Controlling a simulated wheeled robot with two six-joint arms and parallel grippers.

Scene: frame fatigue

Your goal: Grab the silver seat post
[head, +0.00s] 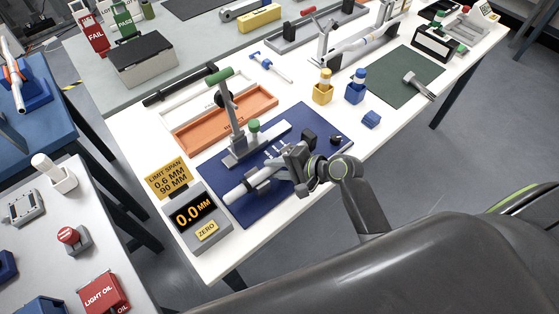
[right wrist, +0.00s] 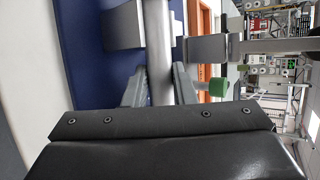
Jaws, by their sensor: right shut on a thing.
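The silver seat post (head: 236,193) lies across the blue mat (head: 237,212) on the white table, resting in a dark grey block. In the right wrist view the post (right wrist: 158,55) runs straight up between my two fingers. My right gripper (head: 298,163) is over the right part of the post and shut on it; the fingers (right wrist: 160,88) sit on either side of the tube. The gripper hides the post's right end in the head view. My left gripper is not in view.
A measuring stand (head: 234,125) with a green knob rises behind the post. A 0.0 MM readout (head: 190,213) stands at the left. An orange tray (head: 245,108), a yellow bottle (head: 322,92) and a blue bottle (head: 356,90) stand farther back. The table's front edge is close.

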